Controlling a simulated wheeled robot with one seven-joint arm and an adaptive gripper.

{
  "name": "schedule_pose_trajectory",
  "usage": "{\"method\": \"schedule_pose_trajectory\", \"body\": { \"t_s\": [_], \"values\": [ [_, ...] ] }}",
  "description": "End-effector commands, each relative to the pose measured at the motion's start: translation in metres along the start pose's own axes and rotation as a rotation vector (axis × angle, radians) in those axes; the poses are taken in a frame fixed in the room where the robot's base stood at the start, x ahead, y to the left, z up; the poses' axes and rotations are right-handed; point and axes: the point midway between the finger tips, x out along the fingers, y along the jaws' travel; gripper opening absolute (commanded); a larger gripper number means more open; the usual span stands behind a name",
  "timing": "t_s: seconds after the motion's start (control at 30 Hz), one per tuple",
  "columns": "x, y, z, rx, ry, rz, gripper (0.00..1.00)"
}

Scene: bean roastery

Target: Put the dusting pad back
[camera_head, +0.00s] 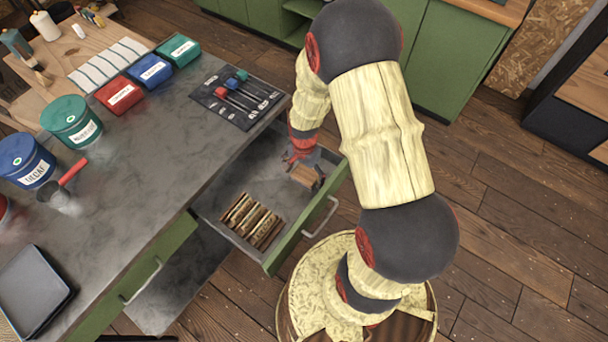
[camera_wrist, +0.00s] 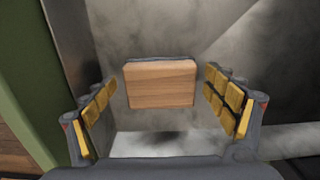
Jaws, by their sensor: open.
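The dusting pad (camera_wrist: 160,84) looks like a wooden block with a thin dark layer along its far edge. In the wrist view it lies between the two fingers of my gripper (camera_wrist: 163,100), with a gap on each side. My gripper is open. In the head view my gripper (camera_head: 305,168) reaches down into the open drawer (camera_head: 228,178), near its right end, and the pad (camera_head: 304,176) shows as a small brown block there, partly hidden by the fingers.
Several wrapped brown bars (camera_head: 252,220) lie in the drawer's front-left part. A dark mat (camera_head: 237,92) with scoops, red (camera_head: 120,95), blue (camera_head: 150,70) and green (camera_head: 178,50) boxes, and tins (camera_head: 72,121) stand on the grey counter (camera_head: 150,150). The drawer's front (camera_head: 283,250) sticks out over the floor.

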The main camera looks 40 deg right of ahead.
Motion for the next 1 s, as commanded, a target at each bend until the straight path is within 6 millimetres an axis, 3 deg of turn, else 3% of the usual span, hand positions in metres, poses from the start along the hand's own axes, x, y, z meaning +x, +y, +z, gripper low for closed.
{"method": "schedule_pose_trajectory", "body": {
  "t_s": [0.4,0.77,0.87,1.0],
  "values": [
    [-0.084,-0.001,-0.001,0.000,0.003,-0.004,0.86],
    [-0.124,-0.003,0.001,-0.018,0.007,-0.009,0.86],
    [-0.156,-0.010,0.006,-0.099,0.031,-0.040,0.86],
    [-0.235,-0.017,0.029,-0.324,0.098,-0.111,0.86]
  ]
}}
